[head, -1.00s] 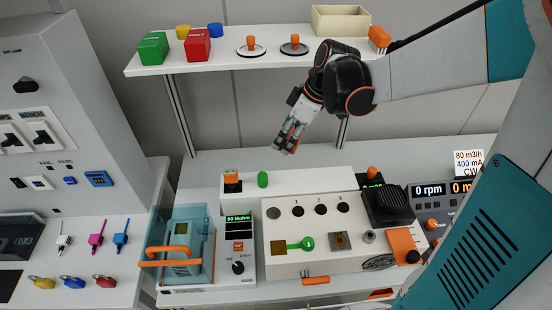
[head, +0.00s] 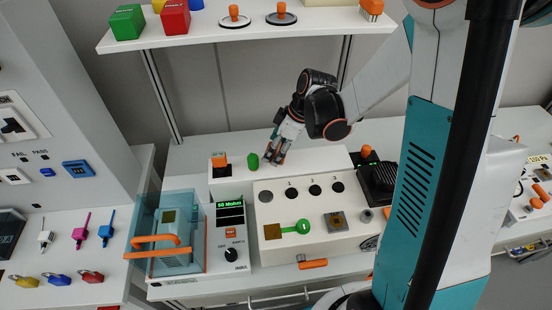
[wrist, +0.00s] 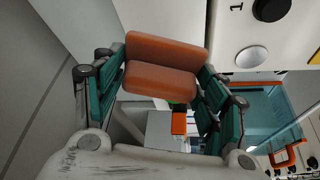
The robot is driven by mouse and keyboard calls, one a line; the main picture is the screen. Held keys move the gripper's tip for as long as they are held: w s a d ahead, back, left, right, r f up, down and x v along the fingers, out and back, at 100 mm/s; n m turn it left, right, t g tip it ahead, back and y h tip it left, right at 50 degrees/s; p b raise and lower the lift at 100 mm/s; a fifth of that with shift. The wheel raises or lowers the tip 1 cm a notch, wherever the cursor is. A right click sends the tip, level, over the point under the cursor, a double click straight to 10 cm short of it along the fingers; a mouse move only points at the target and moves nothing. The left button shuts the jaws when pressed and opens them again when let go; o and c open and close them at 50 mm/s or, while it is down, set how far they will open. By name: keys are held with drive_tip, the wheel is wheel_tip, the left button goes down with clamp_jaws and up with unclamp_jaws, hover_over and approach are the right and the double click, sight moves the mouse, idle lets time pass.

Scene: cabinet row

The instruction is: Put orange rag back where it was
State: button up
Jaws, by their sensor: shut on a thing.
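My gripper (head: 277,157) is low over the white bench unit, just right of a green knob (head: 252,161), in the head view. In the wrist view the orange rag (wrist: 165,50), a folded orange-brown piece, sits between the two teal fingers, and my gripper is shut on it. In the head view the rag is mostly hidden by the fingers. I cannot tell whether it touches the surface below.
An orange-topped switch box (head: 219,160) stands left of the green knob. A clear blue box (head: 150,225) is at left. A shelf (head: 230,36) with coloured boxes is above. My arm hides the bench's right part.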

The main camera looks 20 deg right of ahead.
wheel_tip(320, 180, down, 4)
drive_tip(key=shift+f+b, duration=0.2)
drive_tip(key=shift+b, duration=0.5)
drive_tip(key=shift+r, duration=0.1)
drive_tip(key=o, duration=0.8)
drive_tip(key=shift+f, duration=0.2)
drive_tip(key=o, duration=0.4)
drive_tip(key=shift+r, duration=0.15)
drive_tip(key=p+v, duration=0.3)
drive_tip(key=v, duration=0.9)
drive_tip(key=shift+p, duration=0.3)
drive_tip(key=shift+r, duration=0.1)
